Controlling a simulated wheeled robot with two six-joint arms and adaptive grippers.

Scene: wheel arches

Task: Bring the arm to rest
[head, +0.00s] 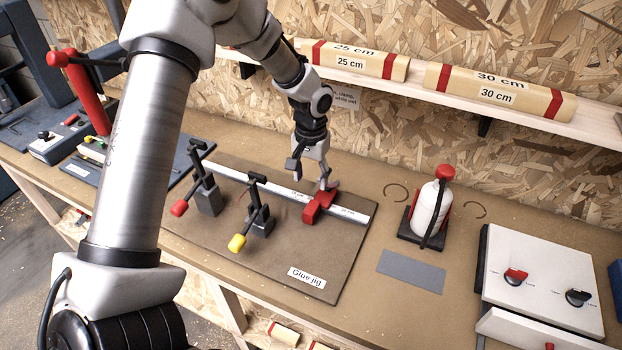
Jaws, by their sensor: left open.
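My left arm comes in from the left and reaches over the bench. My left gripper (311,178) is open, pointing down just above a red block (318,207) at the right part of the glue jig board (290,255). One finger is close to the red block; I cannot tell whether they touch. The red block sits across a white ruler strip (272,192) on the board. A red-tipped clamp (207,195) and a yellow-tipped clamp (260,215) stand on the board left of the gripper. My right gripper is not in view.
A white panel with knobs (540,280) is at the far right. A shelf (420,88) above holds 25 cm and 30 cm pieces. A grey pad (411,271) lies flat in front.

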